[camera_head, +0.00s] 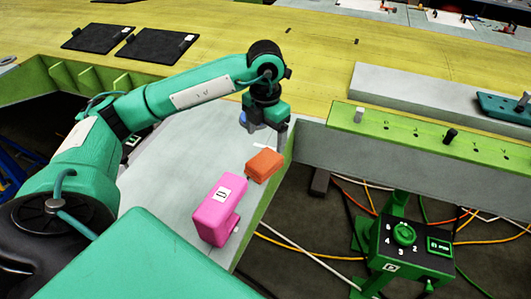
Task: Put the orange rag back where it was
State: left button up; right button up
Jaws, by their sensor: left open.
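The orange rag (264,165) is a small folded block. It lies on the grey shelf (185,172), near its right edge. My left gripper (264,132) hangs over the shelf just beyond the rag, pointing down. It is open, with nothing seen between its fingers, and it looks apart from the rag. My right gripper is not in view.
A pink block (221,208) with a white label stands on the shelf, nearer than the rag. A green rail (430,137) with pegs is at the right. Below it are a control box (410,246) and loose cables. Black mats (98,38) lie on the yellow wing surface (330,45).

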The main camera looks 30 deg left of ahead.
pick_arm(q)
jog(key=shift+r, duration=1.25)
